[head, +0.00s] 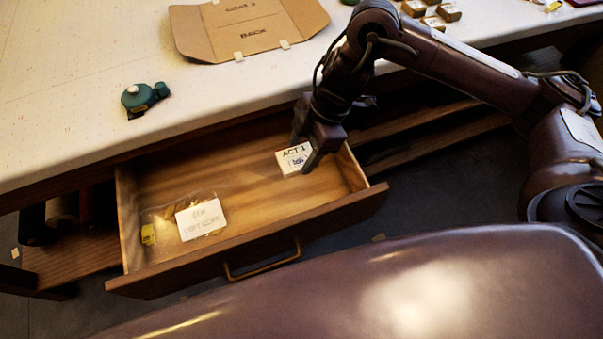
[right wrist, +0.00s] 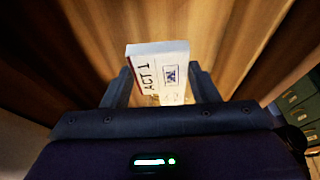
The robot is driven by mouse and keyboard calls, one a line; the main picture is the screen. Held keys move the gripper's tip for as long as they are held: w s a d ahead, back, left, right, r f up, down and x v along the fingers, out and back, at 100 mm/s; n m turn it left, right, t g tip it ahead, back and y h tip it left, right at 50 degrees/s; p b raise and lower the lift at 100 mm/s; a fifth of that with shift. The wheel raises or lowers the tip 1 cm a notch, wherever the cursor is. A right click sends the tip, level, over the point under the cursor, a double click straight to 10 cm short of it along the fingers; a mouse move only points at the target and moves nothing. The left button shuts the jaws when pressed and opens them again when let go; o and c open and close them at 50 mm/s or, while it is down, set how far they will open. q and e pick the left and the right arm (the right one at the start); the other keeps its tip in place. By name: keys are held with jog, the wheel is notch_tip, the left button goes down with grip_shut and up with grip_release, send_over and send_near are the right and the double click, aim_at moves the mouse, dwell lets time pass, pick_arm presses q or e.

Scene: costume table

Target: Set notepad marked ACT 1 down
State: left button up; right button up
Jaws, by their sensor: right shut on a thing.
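The notepad marked ACT 1 (head: 293,158) is a small white block with black lettering and a small blue mark. My right gripper (head: 308,150) is shut on it, at the right end of the open wooden drawer (head: 245,172). In the right wrist view the notepad (right wrist: 160,72) stands between the two fingers (right wrist: 162,88), with the wood of the drawer behind it. I cannot tell whether the notepad touches the drawer floor. My left gripper is not in view.
In the drawer's left part lie a clear bag with a white label (head: 201,218) and a small yellow item (head: 148,234). The drawer's middle is bare.

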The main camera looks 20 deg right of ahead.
jog(key=b, duration=0.1)
send_over(297, 182)
jog(key=d, duration=0.1)
jog(key=f, duration=0.5)
jog(key=shift+w+d, duration=0.1)
jog(key=shift+d, duration=0.1)
notch_tip(297, 182, down, 4)
jog(key=shift+r+b, duration=0.1)
jog(key=shift+b, duration=0.7)
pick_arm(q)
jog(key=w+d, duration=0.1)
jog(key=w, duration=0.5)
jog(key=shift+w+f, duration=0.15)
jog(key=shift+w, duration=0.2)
pick_arm(e)
jog(key=shift+f, duration=0.25)
jog(key=o, duration=1)
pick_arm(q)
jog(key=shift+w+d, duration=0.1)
pick_arm(e)
jog(key=shift+o, duration=0.2)
jog(key=shift+r, duration=0.1)
